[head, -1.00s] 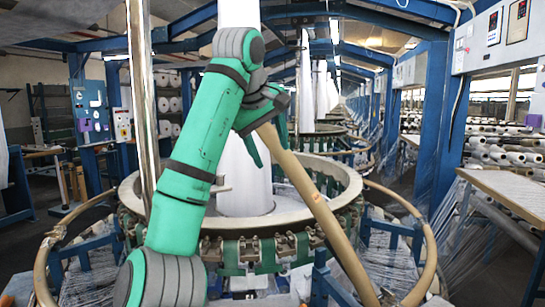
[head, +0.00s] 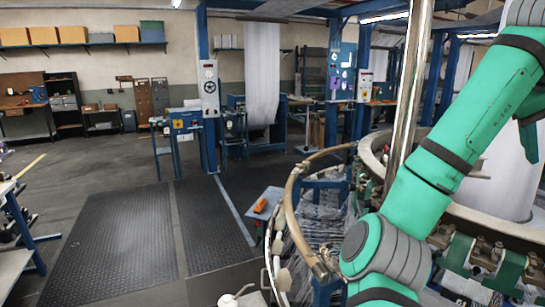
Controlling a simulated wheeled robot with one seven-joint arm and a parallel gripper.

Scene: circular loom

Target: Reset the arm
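My green arm (head: 455,140) rises along the right side of the head view, bent at a grey joint near the bottom. It stands in front of the circular loom (head: 500,226). The upper part of the arm is cut off by the right edge. Only a green piece of my gripper (head: 529,138) shows at that edge, so its opening and anything in it cannot be made out.
A curved tan rail (head: 291,205) and a steel post (head: 408,90) stand close to my arm. A small blue table (head: 266,202) holds an orange tool (head: 261,206). Black floor mats (head: 125,240) and open floor lie to the left. Shelves line the back wall.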

